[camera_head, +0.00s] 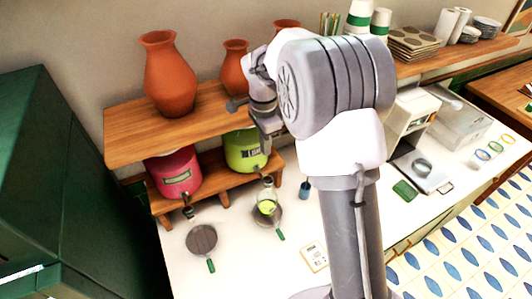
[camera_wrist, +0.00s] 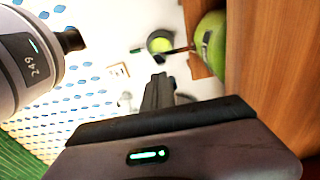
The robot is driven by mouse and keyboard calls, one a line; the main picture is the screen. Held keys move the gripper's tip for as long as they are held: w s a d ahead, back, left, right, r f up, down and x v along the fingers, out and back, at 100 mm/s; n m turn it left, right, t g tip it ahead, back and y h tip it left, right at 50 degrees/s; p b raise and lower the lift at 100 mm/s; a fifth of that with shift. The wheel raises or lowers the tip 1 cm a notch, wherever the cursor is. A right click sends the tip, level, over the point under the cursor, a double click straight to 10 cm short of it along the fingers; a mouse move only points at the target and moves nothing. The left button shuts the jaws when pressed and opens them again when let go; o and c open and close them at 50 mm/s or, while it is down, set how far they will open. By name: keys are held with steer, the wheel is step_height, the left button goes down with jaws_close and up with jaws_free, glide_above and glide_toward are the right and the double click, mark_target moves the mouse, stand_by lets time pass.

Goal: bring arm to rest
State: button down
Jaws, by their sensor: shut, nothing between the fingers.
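My gripper (camera_head: 267,142) hangs in front of the wooden shelf, close to the lime-green dispenser (camera_head: 240,153). My upper arm and elbow bend over the counter, hiding part of the shelf and counter behind them. In the wrist view, my gripper's dark fingers (camera_wrist: 158,90) are together with nothing between them. The fingertips appear apart from both, but the exact gap cannot be told.
Terracotta vases (camera_head: 168,75) stand on the upper shelf (camera_head: 140,132). A pink dispenser (camera_head: 176,174) sits below. A dark green cabinet (camera_head: 40,170) is at left.

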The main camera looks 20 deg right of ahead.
steer(key=shift+d, duration=0.15)
steer(key=s+a+f+n+t+b, duration=0.1)
steer(key=s+f+n+t+b, duration=0.1)
steer(key=s+f+b, duration=0.3)
steer(key=s+a+f+n+t+y+b, duration=0.1)
steer(key=s+f+n+b, duration=0.4)
steer(key=s+b, duration=0.9)
steer(key=s+a+f+n+t+y+b, duration=0.1)
steer(key=s+a+f+n+t+b, duration=0.1)
steer(key=s+f+n+b, duration=0.2)
steer(key=s+f+b, duration=0.3)
steer(key=s+b, duration=0.2)
steer(key=b, duration=0.3)
steer(key=shift+s+a+t, duration=0.3)
steer(key=shift+t, duration=0.1)
